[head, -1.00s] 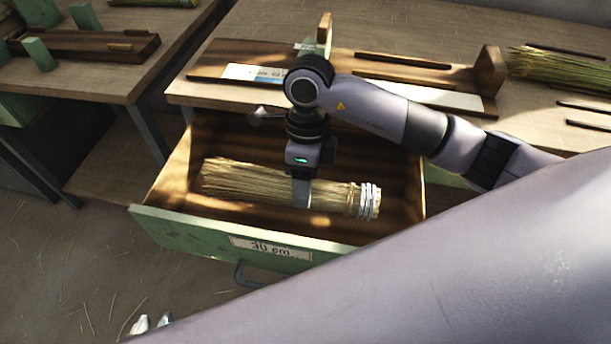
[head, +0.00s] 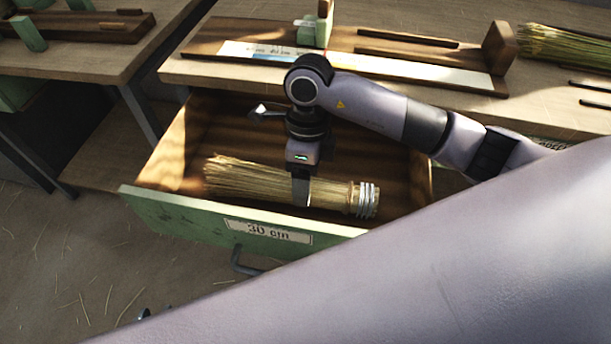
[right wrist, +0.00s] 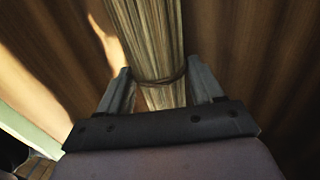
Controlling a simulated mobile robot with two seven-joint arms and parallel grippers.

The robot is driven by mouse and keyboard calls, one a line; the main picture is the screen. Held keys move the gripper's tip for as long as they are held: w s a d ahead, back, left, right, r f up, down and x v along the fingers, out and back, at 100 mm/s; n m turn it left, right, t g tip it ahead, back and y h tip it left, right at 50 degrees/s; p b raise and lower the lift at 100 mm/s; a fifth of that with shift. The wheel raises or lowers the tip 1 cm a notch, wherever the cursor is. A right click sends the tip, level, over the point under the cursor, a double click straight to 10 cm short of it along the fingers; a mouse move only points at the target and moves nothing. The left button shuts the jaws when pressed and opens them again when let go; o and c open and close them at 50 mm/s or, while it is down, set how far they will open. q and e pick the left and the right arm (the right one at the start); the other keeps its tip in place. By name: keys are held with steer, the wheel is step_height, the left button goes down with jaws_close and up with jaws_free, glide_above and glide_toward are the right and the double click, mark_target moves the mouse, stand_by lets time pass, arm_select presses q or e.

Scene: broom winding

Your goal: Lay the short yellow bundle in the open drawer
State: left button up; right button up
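The short yellow bundle (head: 250,182) is a sheaf of straw with pale bands around its right end. It lies lengthwise within the walls of the open drawer (head: 180,212), whose green front is labelled 30 cm. Whether it touches the drawer floor I cannot tell. My right gripper (head: 301,200) is shut on the bundle from above, right of its middle. The right wrist view shows the fingers (right wrist: 160,85) on both sides of the straw (right wrist: 150,35), at a dark tie. My left gripper (head: 156,311) shows only its separated tips at the lower edge; the rest is hidden behind my arm.
A workbench (head: 215,70) stands behind the drawer, with a wooden measuring jig (head: 430,78) and another straw bundle (head: 565,45) on it. A second table (head: 80,58) stands at the left. Floor (head: 70,265) is free in front of the drawer.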

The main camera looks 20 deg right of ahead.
steer(key=shift+o, duration=0.9)
steer(key=shift+p+v, duration=0.45)
steer(key=shift+v, duration=3.1)
